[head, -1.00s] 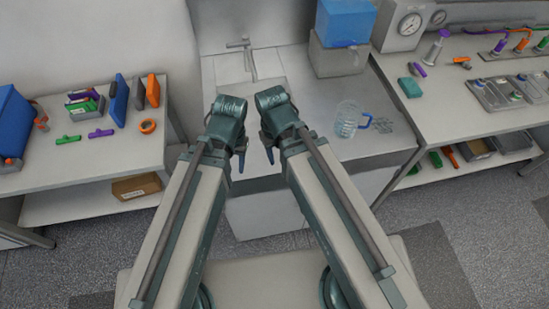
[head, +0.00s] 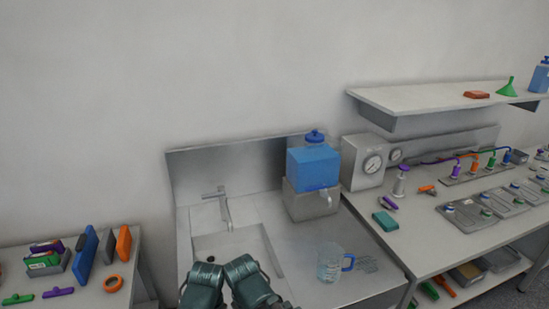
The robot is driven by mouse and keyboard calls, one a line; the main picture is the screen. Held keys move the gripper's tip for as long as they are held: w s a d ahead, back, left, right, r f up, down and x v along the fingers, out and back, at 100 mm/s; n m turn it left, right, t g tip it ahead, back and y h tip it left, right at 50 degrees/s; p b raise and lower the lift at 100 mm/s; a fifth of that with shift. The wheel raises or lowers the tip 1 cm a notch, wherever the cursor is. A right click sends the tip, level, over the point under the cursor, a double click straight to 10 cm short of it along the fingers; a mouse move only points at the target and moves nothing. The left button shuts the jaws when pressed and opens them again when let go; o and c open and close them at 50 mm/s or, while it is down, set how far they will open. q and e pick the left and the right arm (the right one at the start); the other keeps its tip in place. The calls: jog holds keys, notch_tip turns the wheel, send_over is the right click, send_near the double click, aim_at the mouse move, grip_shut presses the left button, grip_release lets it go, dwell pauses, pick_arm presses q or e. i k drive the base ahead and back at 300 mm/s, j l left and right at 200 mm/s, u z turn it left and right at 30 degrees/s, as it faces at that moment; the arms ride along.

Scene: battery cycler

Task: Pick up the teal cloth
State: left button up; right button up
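The teal cloth (head: 385,221) is a small folded block lying flat near the left edge of the right-hand bench, in front of the gauge box. Nothing touches it from my side. Only the upper joints of my two arms show at the bottom edge, in front of the sink. Both grippers are below the frame and cannot be seen.
A clear jug with a blue handle (head: 329,262) stands on the sink counter left of the cloth. A purple-topped bottle (head: 400,182), purple and orange tools and metal trays (head: 470,218) are nearby. A wall shelf (head: 430,98) overhangs the bench's back.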

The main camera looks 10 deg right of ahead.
aim_at(386, 222)
jog(key=z, duration=1.35)
jog(key=k, duration=0.45)
jog(key=k+u, duration=0.2)
jog(key=u, duration=1.8)
jog(key=l, duration=2.1)
jog(key=i+l, duration=0.15)
jog(key=l, duration=1.95)
